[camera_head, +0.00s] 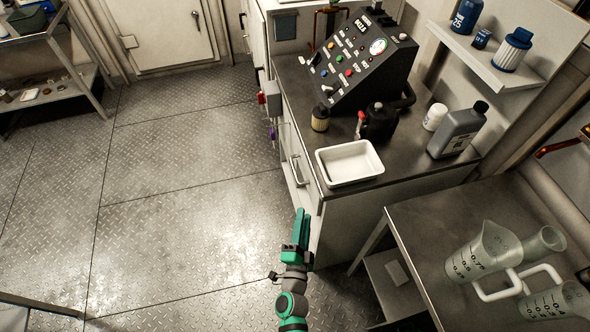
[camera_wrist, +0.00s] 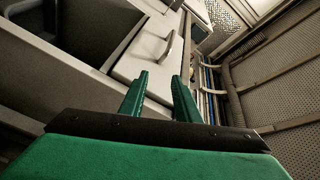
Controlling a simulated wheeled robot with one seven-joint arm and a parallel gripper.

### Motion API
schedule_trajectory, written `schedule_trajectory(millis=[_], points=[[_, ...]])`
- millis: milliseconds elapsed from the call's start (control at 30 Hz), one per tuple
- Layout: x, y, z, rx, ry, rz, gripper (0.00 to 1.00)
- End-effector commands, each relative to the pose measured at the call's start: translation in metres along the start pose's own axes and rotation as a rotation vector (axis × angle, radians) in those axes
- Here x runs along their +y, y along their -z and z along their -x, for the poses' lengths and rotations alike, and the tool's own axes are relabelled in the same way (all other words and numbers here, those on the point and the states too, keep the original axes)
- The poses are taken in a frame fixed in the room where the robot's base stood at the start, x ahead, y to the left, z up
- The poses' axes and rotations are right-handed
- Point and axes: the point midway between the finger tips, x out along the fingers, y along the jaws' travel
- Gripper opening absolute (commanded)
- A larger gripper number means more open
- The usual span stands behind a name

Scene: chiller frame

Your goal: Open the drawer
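The drawer has a pale front (camera_wrist: 138,62) with a curved metal handle (camera_wrist: 168,47) in the wrist view, just beyond my fingertips. In the head view a handle (camera_head: 298,170) shows on the front of the grey cabinet (camera_head: 345,222), left of the white tray. My green gripper (camera_head: 301,214) is beside the near end of that cabinet front. In the wrist view its two fingers (camera_wrist: 160,82) are apart with nothing between them. They point toward the drawer front, and the handle is not between them. Whether the fingers touch the front cannot be told.
On the cabinet top stand a white tray (camera_head: 349,163), a control panel (camera_head: 362,62), a black pump-like object (camera_head: 379,122) and a grey bottle (camera_head: 457,131). A table (camera_head: 425,215) with measuring jugs (camera_head: 484,254) is at right. The floor (camera_head: 180,190) at left is clear.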

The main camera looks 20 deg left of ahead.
Motion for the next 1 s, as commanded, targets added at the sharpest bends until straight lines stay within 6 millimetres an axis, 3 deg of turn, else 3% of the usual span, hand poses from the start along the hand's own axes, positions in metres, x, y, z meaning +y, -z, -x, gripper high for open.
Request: schedule_trajectory(millis=[33, 200, 400, 567, 1000], points=[[-0.006, -0.011, -0.02, -0.002, 0.013, -0.058, 0.29], [-0.015, -0.037, -0.061, -0.006, 0.021, -0.216, 0.29], [-0.021, -0.053, -0.081, -0.015, 0.023, -0.29, 0.29], [-0.024, -0.056, -0.097, -0.018, 0.026, -0.293, 0.29], [-0.023, -0.052, -0.169, -0.011, 0.022, -0.291, 0.29]])
